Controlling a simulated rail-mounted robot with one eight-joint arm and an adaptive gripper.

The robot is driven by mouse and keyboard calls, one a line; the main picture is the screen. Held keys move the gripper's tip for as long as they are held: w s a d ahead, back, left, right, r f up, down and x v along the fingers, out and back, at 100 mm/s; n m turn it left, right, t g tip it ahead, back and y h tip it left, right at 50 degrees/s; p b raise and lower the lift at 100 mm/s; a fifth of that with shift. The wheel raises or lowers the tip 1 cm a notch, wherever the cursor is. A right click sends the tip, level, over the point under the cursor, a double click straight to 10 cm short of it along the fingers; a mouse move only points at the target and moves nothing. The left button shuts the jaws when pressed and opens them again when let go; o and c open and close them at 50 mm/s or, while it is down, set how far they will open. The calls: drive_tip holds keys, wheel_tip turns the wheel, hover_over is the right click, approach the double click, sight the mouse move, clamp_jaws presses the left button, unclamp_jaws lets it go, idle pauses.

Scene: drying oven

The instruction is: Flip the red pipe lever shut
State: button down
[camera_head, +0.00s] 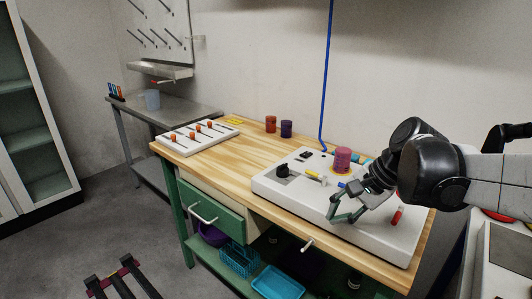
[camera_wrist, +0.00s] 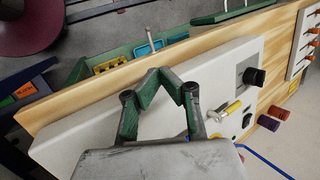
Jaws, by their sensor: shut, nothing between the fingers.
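A small red lever handle (camera_head: 397,215) stands on the right part of the white panel box (camera_head: 380,243), close to its front edge. I take it to be the red pipe lever; its pipe is hard to make out, and I cannot tell its exact position. My gripper (camera_head: 333,218) is shut and empty, low over the front of the panel, left of the red handle and apart from it. In the wrist view, my gripper's green fingers (camera_wrist: 160,74) meet over the white panel (camera_wrist: 75,130). The red handle does not show there.
Two cups (camera_head: 286,129) and a rack with orange knobs (camera_head: 198,137) are on the wooden table (camera_head: 240,160). A blue line (camera_head: 326,80) runs down the wall.

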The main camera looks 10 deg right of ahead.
sight(398, 215)
drive_tip(key=d+r+m+p, duration=0.1)
drive_tip(key=d, duration=0.1)
drive_tip(key=d+m+p, duration=0.1)
drive_tip(key=d, duration=0.1)
drive_tip(key=d+r+m+p, duration=0.1)
drive_tip(key=d, duration=0.1)
drive_tip(key=shift+s+r+m+y, duration=0.15)
drive_tip(key=shift+r+m+y, duration=0.15)
drive_tip(key=shift+m+y, duration=0.1)
drive_tip(key=s+d+m+p, duration=0.1)
drive_tip(key=s+d+r+m+p, duration=0.1)
drive_tip(key=d, duration=0.1)
drive_tip(key=s+d+m+t+p, duration=0.1)
drive_tip(key=d, duration=0.1)
drive_tip(key=shift+s+d+r+m, duration=0.15)
drive_tip(key=shift+m, duration=0.15)
drive_tip(key=s+d+r+m+t+p, duration=0.2)
drive_tip(key=s+d+m+p, duration=0.6)
drive_tip(key=s, duration=0.4)
drive_tip(key=shift+s+d+r+m, duration=0.15)
drive_tip(key=shift+d+r+m, duration=0.7)
drive_tip(key=shift+d, duration=0.35)
drive_tip(key=shift+f, duration=0.1)
drive_tip(key=x, duration=1)
drive_tip(key=shift+w+b, duration=0.25)
drive_tip(key=shift+b, duration=0.1)
drive_tip(key=shift+w+a, duration=0.65)
drive_tip(key=shift+w, duration=0.2)
drive_tip(key=shift+w+a, duration=0.45)
drive_tip(key=shift+w, duration=0.2)
